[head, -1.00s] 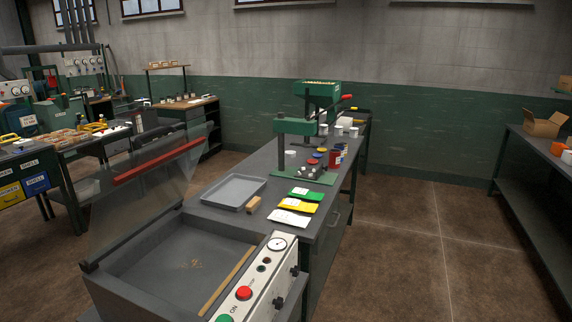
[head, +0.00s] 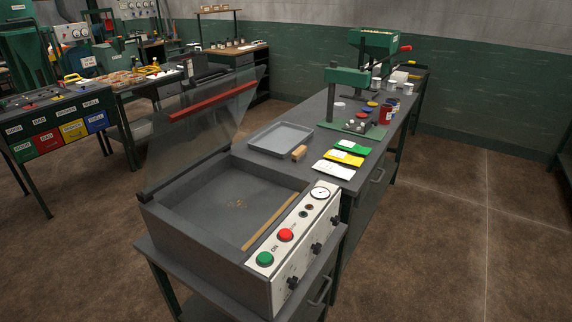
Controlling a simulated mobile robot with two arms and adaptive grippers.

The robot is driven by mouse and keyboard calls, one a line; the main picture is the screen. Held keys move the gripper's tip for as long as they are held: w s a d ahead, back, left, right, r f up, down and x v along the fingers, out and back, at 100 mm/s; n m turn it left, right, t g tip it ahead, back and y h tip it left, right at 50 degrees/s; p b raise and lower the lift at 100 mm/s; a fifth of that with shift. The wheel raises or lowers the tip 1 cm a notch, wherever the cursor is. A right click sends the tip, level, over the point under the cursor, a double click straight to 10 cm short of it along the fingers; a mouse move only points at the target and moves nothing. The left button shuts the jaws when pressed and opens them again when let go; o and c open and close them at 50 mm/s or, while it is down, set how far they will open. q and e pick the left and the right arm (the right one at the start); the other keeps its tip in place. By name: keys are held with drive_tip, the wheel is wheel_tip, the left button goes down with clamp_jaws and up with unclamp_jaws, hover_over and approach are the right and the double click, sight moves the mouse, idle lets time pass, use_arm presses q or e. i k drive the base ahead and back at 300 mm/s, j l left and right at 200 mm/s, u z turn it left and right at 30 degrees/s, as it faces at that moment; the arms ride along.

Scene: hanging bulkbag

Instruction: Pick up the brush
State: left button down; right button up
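A small tan, block-shaped item (head: 299,152), which may be the brush, lies on the grey workbench (head: 262,166). It is just right of the grey tray (head: 281,139) and left of the white packet. Its bristles cannot be made out at this size. Neither of my grippers is in view.
A chamber machine (head: 176,228) with its clear lid raised stands in front, with crumbs and a tan strip inside. White, yellow (head: 344,158) and green packets lie to the right. A green press (head: 349,76) stands behind. The floor at right (head: 440,220) is clear.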

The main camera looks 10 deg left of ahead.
sight(298, 154)
drive_tip(key=i+l+u, duration=0.15)
drive_tip(key=u, duration=0.3)
drive_tip(key=i+l+u, duration=0.2)
drive_tip(key=u, duration=0.25)
drive_tip(key=i+l+u, duration=0.1)
drive_tip(key=l+u, duration=0.15)
drive_tip(key=u, duration=0.2)
drive_tip(key=i+l+u, duration=0.2)
drive_tip(key=l, duration=0.75)
drive_tip(key=i+l+u, duration=0.2)
drive_tip(key=l, duration=0.7)
drive_tip(key=l+u, duration=0.2)
drive_tip(key=l, duration=0.75)
